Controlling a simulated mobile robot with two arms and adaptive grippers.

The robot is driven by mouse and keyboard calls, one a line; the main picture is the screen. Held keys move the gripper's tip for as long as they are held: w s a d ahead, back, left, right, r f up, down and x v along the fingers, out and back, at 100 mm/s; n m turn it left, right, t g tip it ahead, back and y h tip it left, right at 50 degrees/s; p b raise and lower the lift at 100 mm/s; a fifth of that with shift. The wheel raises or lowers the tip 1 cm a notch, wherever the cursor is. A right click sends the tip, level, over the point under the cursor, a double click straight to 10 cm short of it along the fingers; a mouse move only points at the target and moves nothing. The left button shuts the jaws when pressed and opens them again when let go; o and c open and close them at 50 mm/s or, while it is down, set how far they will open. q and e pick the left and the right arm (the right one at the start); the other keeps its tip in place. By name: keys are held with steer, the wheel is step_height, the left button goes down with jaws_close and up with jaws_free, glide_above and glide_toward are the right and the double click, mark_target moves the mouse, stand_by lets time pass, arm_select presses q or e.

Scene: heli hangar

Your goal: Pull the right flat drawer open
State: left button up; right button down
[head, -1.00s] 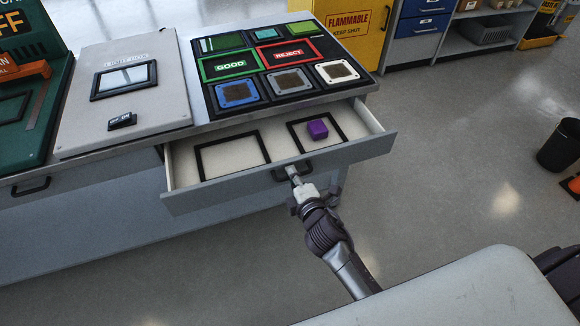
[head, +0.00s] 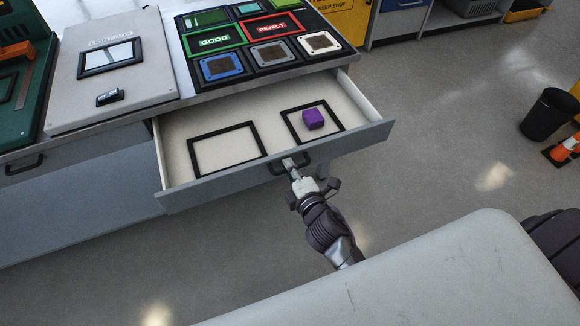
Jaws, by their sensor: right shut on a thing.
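The right flat drawer (head: 230,186) stands pulled well out of the workbench in the head view. Its pale floor shows two black square frames. A purple block (head: 313,119) sits inside the right frame (head: 338,128); the left frame (head: 226,126) is empty. My right gripper (head: 293,168) is shut on the drawer's dark handle (head: 305,158) at the middle of the front panel. The fingertips partly hide the handle. My left gripper is not in view.
On the bench top are a black board (head: 203,69) with GOOD and REJECT frames and several square pieces, and a grey panel (head: 75,94). A closed drawer's handle (head: 24,165) shows at left. A black bin (head: 549,114) and orange cone (head: 566,146) stand on the floor at right.

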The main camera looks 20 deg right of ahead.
steer(key=c, duration=1.5)
jaws_free()
steer(key=v, duration=1.2)
steer(key=s+f+m+g, duration=0.2)
steer(key=s+f+m, duration=0.1)
steer(key=f, duration=0.7)
steer(key=s+f+m+g, duration=0.2)
steer(key=s+f+g, duration=0.15)
steer(key=f, duration=0.65)
steer(key=s+f+m+g, duration=0.2)
steer(key=s+f+m, duration=0.1)
steer(key=f, duration=0.7)
steer(key=s+d+f+m+g, duration=0.3)
steer(key=s+f, duration=0.4)
steer(key=s, duration=0.3)
steer(key=s+d+f+m+g, duration=0.3)
steer(key=s+f, duration=0.4)
steer(key=s, duration=0.3)
steer(key=shift+s+m+g+h+p, duration=0.2)
steer(key=shift+m+g+h+p, duration=0.25)
steer(key=shift+m, duration=0.55)
